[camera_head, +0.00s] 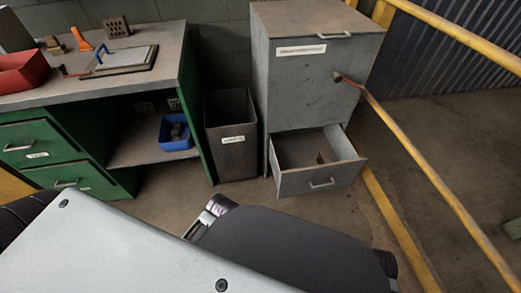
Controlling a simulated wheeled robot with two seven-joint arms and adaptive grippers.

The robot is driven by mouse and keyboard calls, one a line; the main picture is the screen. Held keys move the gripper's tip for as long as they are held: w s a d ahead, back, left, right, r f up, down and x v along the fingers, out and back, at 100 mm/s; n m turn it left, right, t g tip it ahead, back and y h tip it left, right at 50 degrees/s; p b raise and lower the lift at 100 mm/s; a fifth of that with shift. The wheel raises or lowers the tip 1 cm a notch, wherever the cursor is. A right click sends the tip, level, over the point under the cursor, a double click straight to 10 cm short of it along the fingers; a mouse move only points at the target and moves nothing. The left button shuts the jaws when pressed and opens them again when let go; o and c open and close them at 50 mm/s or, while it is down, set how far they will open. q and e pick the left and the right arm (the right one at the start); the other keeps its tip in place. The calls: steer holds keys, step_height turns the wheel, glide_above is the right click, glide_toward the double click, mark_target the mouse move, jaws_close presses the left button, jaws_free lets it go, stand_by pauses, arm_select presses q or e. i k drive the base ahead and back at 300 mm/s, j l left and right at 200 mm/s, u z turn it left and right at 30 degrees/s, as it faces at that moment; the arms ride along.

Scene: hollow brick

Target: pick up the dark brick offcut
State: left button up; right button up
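A small brown piece (321,157) lies in the open bottom drawer (320,180) of the grey cabinet; it is too small to tell whether it is the dark brick offcut. Dark lumps (179,132) lie in a blue bin (174,145) on the green bench's lower shelf, and their kind is unclear too. A dark brick with holes (117,27) stands at the back of the bench top. Neither of my grippers can be made out; only parts of my own body fill the bottom of the view.
The green bench (110,95) holds a red tray (22,72), a flat board (122,60) and an orange tool (81,40). A tall dark bin (230,135) stands between bench and grey cabinet (310,95). Yellow rails (440,180) run along the right. Some floor is clear before the bin.

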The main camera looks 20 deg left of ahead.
mark_target(323, 157)
steer(key=k, duration=0.35)
steer(key=j+z, duration=0.45)
steer(key=j, duration=0.3)
steer(key=i+j+z, duration=0.55)
steer(key=z, duration=0.2)
steer(key=i+j+z, duration=0.35)
steer(key=j, duration=0.15)
